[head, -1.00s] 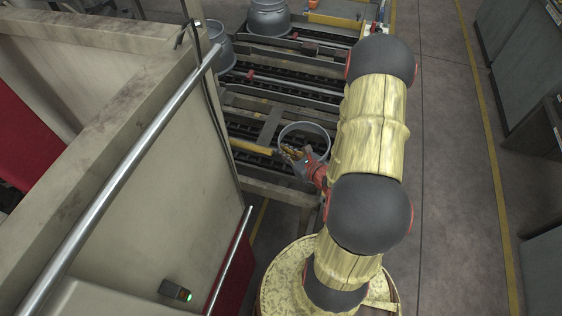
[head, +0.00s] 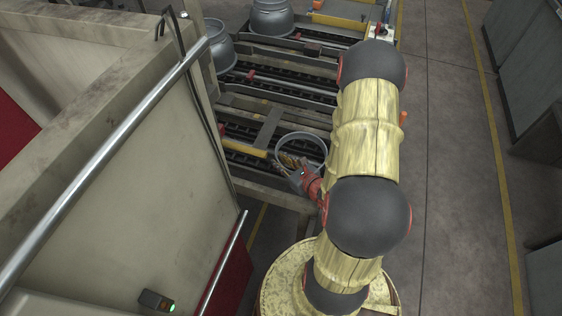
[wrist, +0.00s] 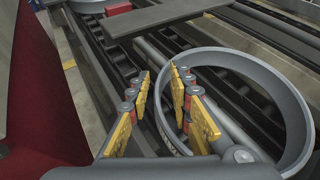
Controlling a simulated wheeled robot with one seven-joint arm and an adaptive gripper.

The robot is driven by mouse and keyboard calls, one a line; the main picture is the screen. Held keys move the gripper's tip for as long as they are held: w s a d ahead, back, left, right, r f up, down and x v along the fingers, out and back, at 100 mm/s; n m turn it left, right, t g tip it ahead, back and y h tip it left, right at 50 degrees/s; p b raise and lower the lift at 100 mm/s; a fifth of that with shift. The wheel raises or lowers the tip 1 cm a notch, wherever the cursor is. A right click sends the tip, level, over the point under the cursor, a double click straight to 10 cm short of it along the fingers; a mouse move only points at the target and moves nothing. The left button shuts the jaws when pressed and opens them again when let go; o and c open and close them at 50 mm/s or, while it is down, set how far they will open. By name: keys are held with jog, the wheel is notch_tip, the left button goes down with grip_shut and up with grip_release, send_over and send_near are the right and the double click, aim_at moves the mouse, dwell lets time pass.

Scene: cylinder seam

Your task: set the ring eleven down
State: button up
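A grey metal ring (wrist: 289,80) lies on the dark conveyor rails and fills the right half of the wrist view. It also shows in the head view (head: 313,138), left of my arm. My gripper (wrist: 160,72) is at the ring's left wall, with one yellow-padded finger outside it and the other on its inner side. A gap shows between the left finger and the wall, so the fingers look open. Pale marking on the ring's outer wall is too small to read. In the head view my gripper (head: 292,168) covers the ring's near-left part.
Grey metal pots (head: 270,18) stand at the conveyor's far end. A flat grey crossbar (wrist: 165,16) lies just beyond the ring. A yellow bar (head: 245,148) is left of it. A beige-framed enclosure (head: 120,170) with a rail stands at left.

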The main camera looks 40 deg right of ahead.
dwell(0.3)
jog(key=p+v, duration=0.2)
jog(key=v, duration=0.8)
jog(key=shift+s+d+r, duration=0.1)
jog(key=shift+r, duration=0.05)
jog(key=shift+v, duration=0.85)
